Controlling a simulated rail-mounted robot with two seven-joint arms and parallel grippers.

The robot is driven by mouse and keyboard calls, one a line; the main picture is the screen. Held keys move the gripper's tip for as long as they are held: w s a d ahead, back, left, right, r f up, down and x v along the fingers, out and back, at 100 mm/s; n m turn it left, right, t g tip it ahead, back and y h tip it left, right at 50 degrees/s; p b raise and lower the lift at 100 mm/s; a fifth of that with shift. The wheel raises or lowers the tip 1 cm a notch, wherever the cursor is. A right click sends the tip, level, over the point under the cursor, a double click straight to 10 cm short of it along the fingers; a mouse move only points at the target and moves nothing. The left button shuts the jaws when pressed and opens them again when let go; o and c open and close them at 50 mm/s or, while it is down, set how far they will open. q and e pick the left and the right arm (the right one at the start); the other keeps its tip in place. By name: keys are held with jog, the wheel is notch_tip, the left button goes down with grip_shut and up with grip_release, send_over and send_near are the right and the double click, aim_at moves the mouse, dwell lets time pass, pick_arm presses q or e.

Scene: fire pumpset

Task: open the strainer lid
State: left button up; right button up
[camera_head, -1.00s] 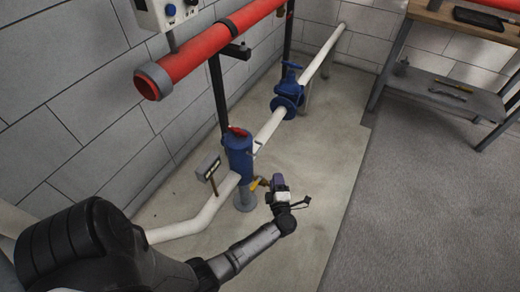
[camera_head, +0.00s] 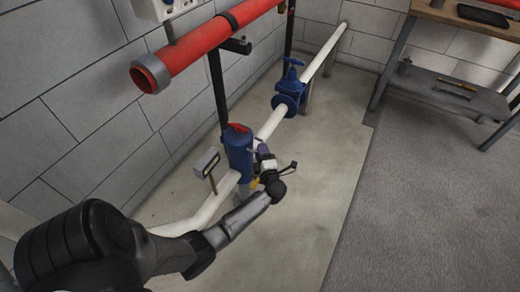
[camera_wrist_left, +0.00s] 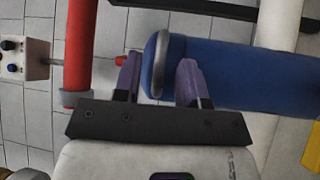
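The strainer is a blue upright cylinder (camera_head: 238,158) on the white pipe, with its lid (camera_head: 238,129) on top and a red part on the lid. In the left wrist view the strainer body (camera_wrist_left: 240,72) lies sideways, and the lid end with its grey rim (camera_wrist_left: 155,62) is at its left. My left gripper (camera_head: 263,148) is beside the strainer's upper right side. In the left wrist view its purple fingers (camera_wrist_left: 158,68) are apart, one on each side of the lid end; I cannot tell whether they touch it. The right gripper is out of view.
A small sign on a post (camera_head: 207,166) stands left of the strainer. A red pipe (camera_head: 200,48) runs above along the wall. A blue valve (camera_head: 289,92) sits farther along the white pipe (camera_head: 270,124). A workbench (camera_head: 450,85) is at the back right. The right floor is clear.

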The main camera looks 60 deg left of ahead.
pick_arm(q)
jog(key=shift+b+x, duration=0.3)
jog(key=shift+x, duration=0.9)
jog(key=shift+c, duration=0.2)
grip_shut()
